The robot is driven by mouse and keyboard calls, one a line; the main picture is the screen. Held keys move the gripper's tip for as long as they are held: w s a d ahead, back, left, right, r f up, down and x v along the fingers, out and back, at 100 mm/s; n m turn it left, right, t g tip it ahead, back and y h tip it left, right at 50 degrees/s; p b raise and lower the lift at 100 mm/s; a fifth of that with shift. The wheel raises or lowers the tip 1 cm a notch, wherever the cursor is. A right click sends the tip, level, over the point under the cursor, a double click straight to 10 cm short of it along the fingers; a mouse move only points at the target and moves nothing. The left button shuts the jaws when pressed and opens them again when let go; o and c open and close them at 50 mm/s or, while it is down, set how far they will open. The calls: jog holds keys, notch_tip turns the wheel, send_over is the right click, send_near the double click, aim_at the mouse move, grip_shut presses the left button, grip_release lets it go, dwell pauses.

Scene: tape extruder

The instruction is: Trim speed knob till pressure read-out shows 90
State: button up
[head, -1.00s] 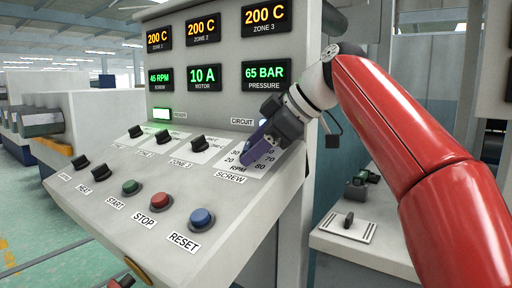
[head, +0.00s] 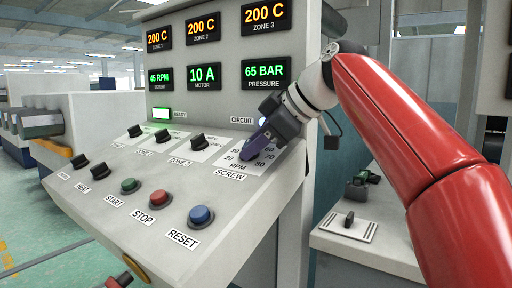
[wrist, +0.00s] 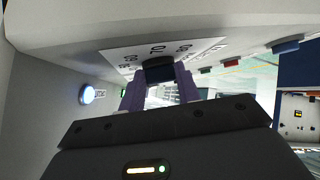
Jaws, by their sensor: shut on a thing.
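My gripper (head: 252,149) is at the screw speed dial (head: 256,169) on the right of the sloped panel. In the wrist view its purple fingers (wrist: 160,92) are shut on the dark speed knob (wrist: 159,71), in front of the white scale plate (wrist: 128,55). In the head view the fingers hide the knob. The pressure read-out (head: 266,73) shows 65 BAR in green. The screw read-out (head: 160,79) shows 45 RPM.
Three zone knobs (head: 198,143) stand left of the dial. Start (head: 130,186), stop (head: 159,197) and reset (head: 201,216) buttons sit along the lower panel. A side bench with a small switch (head: 349,219) is at the right.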

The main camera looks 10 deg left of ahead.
jog(key=shift+s+f+m+t+b, duration=0.15)
jog(key=shift+s+m+t+b, duration=0.05)
jog(key=shift+m+t+b, duration=0.4)
jog(key=shift+s+f+m+t+b, duration=0.15)
jog(key=shift+m+t+b, duration=0.35)
jog(key=shift+b, duration=0.05)
jog(key=m+t, duration=0.1)
jog(key=m+t+h+b, duration=0.1)
jog(key=shift+s+a+m, duration=0.15)
jog(key=shift+s+m, duration=0.05)
jog(key=shift+m, duration=0.1)
jog(key=m+t, duration=0.1)
jog(key=m+t+h, duration=0.1)
jog(key=shift+s+a+r+m, duration=0.1)
jog(key=shift+s+a+m, duration=0.05)
jog(key=shift+m, duration=0.25)
jog(key=shift+a+m+t+h, duration=0.2)
jog(key=shift+m+t+h, duration=1.2)
jog(key=shift+m, duration=0.5)
jog(key=o, duration=1)
jog(key=shift+s, duration=0.1)
